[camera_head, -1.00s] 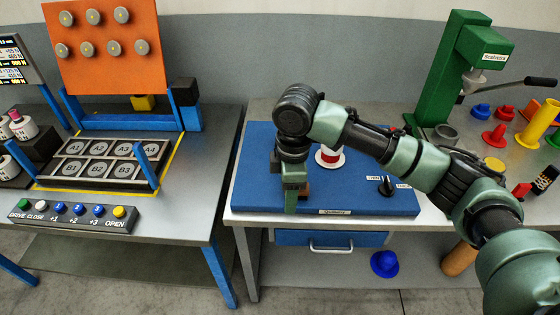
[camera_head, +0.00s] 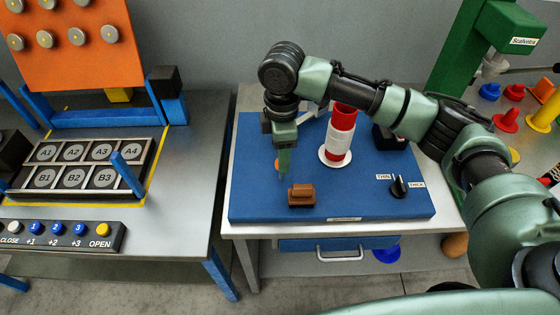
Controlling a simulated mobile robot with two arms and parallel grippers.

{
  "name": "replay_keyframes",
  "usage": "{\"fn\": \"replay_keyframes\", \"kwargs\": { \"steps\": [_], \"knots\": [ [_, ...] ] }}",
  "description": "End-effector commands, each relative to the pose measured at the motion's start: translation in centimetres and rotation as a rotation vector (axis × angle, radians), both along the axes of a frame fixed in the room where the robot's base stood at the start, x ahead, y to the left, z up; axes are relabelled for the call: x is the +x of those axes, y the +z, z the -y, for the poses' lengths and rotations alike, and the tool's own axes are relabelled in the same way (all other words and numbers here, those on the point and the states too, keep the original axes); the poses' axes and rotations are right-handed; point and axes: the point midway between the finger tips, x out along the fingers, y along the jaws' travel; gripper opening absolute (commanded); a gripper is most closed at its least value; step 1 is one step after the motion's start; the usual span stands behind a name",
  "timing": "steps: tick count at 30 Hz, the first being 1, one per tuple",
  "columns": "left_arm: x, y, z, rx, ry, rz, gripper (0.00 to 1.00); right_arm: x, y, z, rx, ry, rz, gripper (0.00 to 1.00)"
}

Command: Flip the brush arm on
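No part is labelled as the brush arm. A brown block-shaped piece (camera_head: 301,196) sits near the front of the blue board (camera_head: 350,204); I cannot tell if it is the brush arm. A red and white bobbin (camera_head: 340,136) stands upright on a white disc behind it. My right gripper (camera_head: 284,172) points down over the board, just behind and left of the brown piece, apparently apart from it. Its fingers are seen edge-on, so their opening is unclear. My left gripper is not in view.
A black knob (camera_head: 398,187) marked THIN and THICK is at the board's right. A dark block (camera_head: 388,138), partly hidden by my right arm, stands behind it. A button panel (camera_head: 62,235) and a labelled slot tray (camera_head: 88,170) are on the left table.

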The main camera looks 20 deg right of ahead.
Motion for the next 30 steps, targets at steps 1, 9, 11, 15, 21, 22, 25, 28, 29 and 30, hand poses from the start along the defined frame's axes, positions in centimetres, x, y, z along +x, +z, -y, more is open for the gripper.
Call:
{"fn": "replay_keyframes", "kwargs": {
  "steps": [1,9,11,15,21,22,25,28,29,30],
  "knots": [
    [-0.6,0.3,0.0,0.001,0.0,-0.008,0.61,-0.1,-0.7,0.1,0.0,-0.001,-0.003,0.52],
    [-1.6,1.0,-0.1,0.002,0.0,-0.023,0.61,-0.1,-4.7,0.0,-0.001,0.0,-0.001,0.52],
    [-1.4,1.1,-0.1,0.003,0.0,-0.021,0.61,-0.1,-5.2,0.0,0.0,0.0,-0.001,0.52],
    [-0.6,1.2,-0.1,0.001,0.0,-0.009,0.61,-0.1,-5.8,0.0,0.0,0.001,0.0,0.52],
    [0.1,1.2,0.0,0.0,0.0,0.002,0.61,-0.1,-5.9,0.0,0.0,0.001,0.001,0.52],
    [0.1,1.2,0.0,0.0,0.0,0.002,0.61,-0.1,-5.8,0.0,0.0,0.001,0.001,0.47],
    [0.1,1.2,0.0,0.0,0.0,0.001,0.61,0.0,-5.8,0.0,0.0,0.001,0.001,0.19],
    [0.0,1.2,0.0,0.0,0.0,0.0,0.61,0.0,-5.8,0.0,0.001,0.001,0.001,0.0],
    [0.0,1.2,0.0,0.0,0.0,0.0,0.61,0.0,-5.8,0.0,0.001,0.001,0.001,0.0],
    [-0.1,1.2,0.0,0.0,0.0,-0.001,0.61,0.0,-5.8,0.0,0.001,0.001,0.001,0.0]
  ]
}}
